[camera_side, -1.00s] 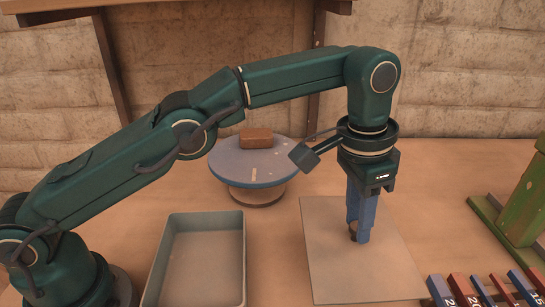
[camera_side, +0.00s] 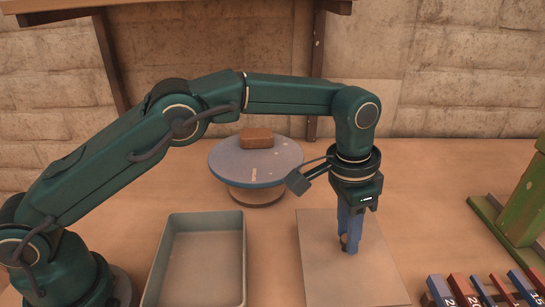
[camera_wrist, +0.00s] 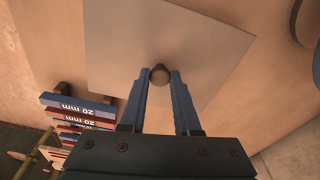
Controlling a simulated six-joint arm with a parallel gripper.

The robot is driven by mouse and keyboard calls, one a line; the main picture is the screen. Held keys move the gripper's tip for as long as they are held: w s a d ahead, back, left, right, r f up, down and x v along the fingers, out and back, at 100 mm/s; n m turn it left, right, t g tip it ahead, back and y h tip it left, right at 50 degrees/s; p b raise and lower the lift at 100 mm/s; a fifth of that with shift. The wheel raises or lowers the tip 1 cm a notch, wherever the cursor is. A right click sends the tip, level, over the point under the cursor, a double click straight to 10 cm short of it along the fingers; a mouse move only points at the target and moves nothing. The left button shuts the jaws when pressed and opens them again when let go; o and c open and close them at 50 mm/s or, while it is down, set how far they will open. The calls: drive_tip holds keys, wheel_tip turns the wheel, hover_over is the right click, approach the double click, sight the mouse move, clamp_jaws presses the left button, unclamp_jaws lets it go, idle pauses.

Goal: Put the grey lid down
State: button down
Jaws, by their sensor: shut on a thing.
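The grey lid is a flat square plate (camera_side: 322,270) with a small dark round knob (camera_wrist: 160,75) in its middle. My gripper (camera_side: 348,247) points straight down in the side view, its blue fingers shut on the knob. In the wrist view the fingertips (camera_wrist: 160,78) close on both sides of the knob, and the plate (camera_wrist: 115,50) spreads out beyond them. The lid looks level. I cannot tell whether its underside touches the table or hangs a little above it. The fingers hide part of the plate.
An open grey-green tray (camera_side: 205,222) stands left of the lid. Behind is a round blue turntable (camera_side: 235,172) with a brown block (camera_side: 256,138). A green frame (camera_side: 522,205) and numbered spacer bars (camera_side: 465,290) stand at right. Bare table lies between lid and frame.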

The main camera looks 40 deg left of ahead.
sight(344, 245)
drive_tip(key=shift+f, duration=2.25)
drive_tip(key=shift+f, duration=0.15)
drive_tip(key=c, duration=0.6)
unclamp_jaws()
